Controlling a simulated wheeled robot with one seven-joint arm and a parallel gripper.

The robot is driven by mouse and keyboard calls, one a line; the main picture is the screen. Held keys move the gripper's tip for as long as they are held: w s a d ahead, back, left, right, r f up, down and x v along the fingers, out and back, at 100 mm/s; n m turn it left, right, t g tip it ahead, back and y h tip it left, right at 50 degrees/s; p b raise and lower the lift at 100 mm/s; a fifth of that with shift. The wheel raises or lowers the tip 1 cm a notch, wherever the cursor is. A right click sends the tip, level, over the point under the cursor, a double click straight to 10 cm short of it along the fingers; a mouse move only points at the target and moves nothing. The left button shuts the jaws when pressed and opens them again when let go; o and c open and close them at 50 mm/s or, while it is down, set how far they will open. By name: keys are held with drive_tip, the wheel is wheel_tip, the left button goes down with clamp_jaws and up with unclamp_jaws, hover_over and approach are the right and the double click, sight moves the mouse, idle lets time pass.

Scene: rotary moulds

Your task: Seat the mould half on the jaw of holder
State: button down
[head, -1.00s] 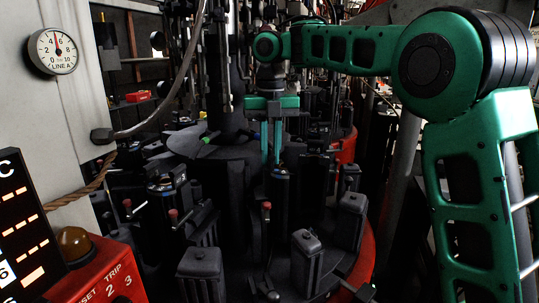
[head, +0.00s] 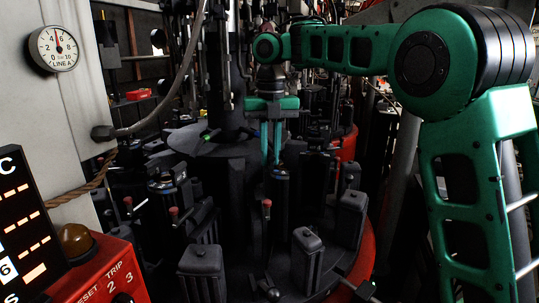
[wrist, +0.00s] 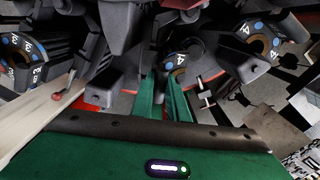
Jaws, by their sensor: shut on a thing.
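My gripper (head: 271,160) points down at the middle of the machine, its two teal fingers close together. It also shows in the wrist view (wrist: 165,80). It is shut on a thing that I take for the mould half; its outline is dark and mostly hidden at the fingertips. Just beyond the tips, in the wrist view, is a dark round piece with blue dots, white lettering and a tan bore (wrist: 177,60). It is likely the holder end with its jaw, also seen as a dark upright with a blue mark (head: 281,175). I cannot tell whether held part and jaw touch.
Similar lettered round pieces stand at left (wrist: 22,62) and right (wrist: 263,42) in the wrist view. Dark lidded blocks (head: 202,262) and red-knobbed levers (head: 266,205) crowd the front. A red control box (head: 100,275) stands at lower left. Free room is tight.

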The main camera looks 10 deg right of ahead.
drive_tip(key=shift+d+f, duration=0.25)
drive_tip(key=shift+f, duration=0.2)
idle(0.3)
drive_tip(key=c, duration=1.6)
unclamp_jaws()
drive_tip(key=shift+d, duration=0.1)
drive_tip(key=shift+c, duration=0.2)
drive_tip(key=shift+f, duration=0.15)
drive_tip(key=shift+w+r, duration=0.1)
drive_tip(key=shift+r, duration=0.65)
drive_tip(key=shift+a+r, duration=0.2)
drive_tip(key=shift+r, duration=1.5)
drive_tip(key=shift+a+r, duration=0.2)
drive_tip(key=shift+r, duration=1.5)
